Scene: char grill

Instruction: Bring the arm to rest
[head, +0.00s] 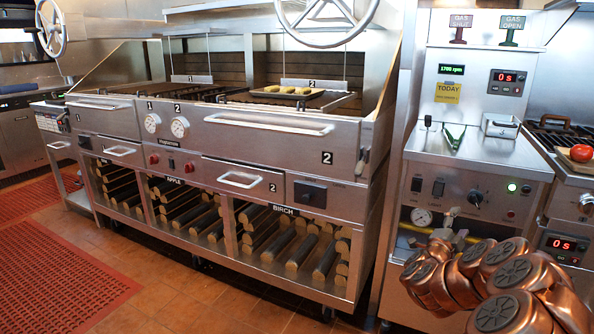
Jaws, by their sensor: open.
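My copper-coloured arm is folded up in the lower right of the head view, with several round joint caps showing. It stands in front of the lower part of the steel control cabinet (475,165).
A two-bay char grill (265,150) fills the middle, with yellow food pieces (290,89) on a tray and logs below. Handwheels hang above. At right, a tomato (581,153) lies near a burner. Red mats (60,250) and open tiled floor are at left.

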